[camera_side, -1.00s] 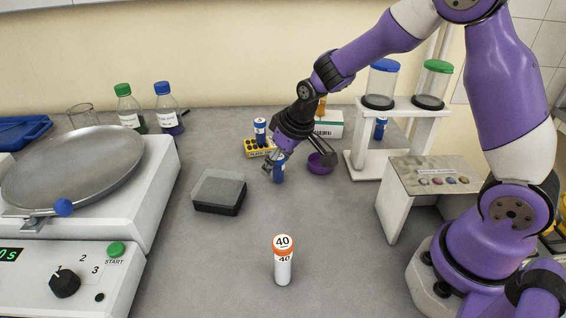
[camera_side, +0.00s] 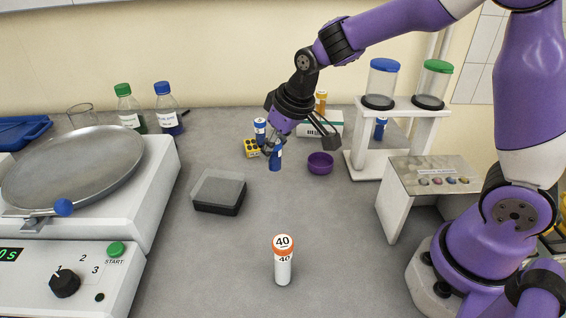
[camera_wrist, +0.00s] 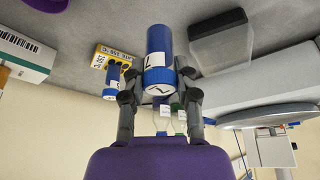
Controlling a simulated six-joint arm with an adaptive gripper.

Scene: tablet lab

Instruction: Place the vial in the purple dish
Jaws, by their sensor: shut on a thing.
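My gripper (camera_side: 272,148) is shut on a blue vial (camera_side: 275,161) with a white label and holds it above the table. In the wrist view the vial (camera_wrist: 158,52) sits between the two fingers of my gripper (camera_wrist: 160,95). The purple dish (camera_side: 320,163) stands on the table, to the right of the held vial in the side view, and looks empty. A part of the purple dish (camera_wrist: 45,4) shows at the top left corner of the wrist view.
A yellow rack (camera_side: 251,148) with another blue vial (camera_side: 260,130) stands behind my gripper. A dark box (camera_side: 218,192) lies to the left. A white stand (camera_side: 410,122) with capped tubes is at the right. An orange-capped vial (camera_side: 283,262) stands in front.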

